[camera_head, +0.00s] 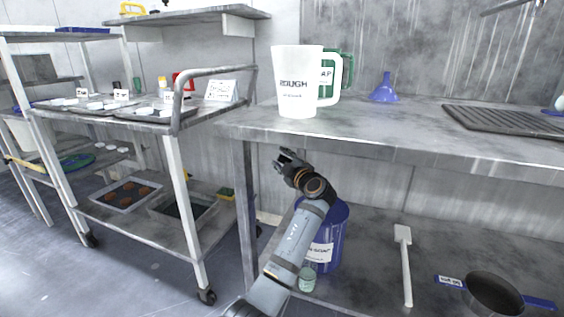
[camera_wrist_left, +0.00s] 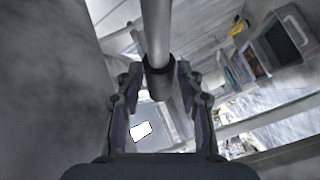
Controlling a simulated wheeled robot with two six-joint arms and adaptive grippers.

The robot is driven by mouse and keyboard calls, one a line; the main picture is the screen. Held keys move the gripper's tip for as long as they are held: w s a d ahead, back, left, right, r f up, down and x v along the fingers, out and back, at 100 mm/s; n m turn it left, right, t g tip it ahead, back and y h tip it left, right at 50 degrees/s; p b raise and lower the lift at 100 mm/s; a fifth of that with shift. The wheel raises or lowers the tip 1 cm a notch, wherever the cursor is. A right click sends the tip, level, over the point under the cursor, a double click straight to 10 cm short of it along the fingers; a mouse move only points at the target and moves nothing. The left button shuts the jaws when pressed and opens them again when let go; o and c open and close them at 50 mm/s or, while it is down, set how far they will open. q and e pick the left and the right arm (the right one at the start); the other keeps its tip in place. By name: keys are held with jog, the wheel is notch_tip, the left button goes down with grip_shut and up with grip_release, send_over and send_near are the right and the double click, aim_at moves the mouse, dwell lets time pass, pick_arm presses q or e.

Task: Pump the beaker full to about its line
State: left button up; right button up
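A small pale green beaker (camera_head: 307,280) stands on the low shelf against the foot of a blue drum (camera_head: 329,242) with a white soap label. My left arm crosses in front of the drum and hides its top; I see no pump clearly. My left gripper (camera_head: 287,158) is above and left of the drum, below the bench edge. It also shows in the left wrist view (camera_wrist_left: 158,85), fingers apart. A grey rod (camera_wrist_left: 156,30) with a dark collar lines up between them; I cannot tell its depth. The beaker's line and contents are too small to read. My right gripper is out of view.
A white jug (camera_head: 297,85) marked ROUGH, a green container (camera_head: 346,66) and a blue funnel (camera_head: 384,88) stand on the bench. A cart (camera_head: 186,215) stands left. A long-handled white tool (camera_head: 403,260) and a dark pan (camera_head: 494,293) lie on the low shelf.

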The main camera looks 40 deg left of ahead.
pick_arm(q)
grip_shut()
dwell(0.4)
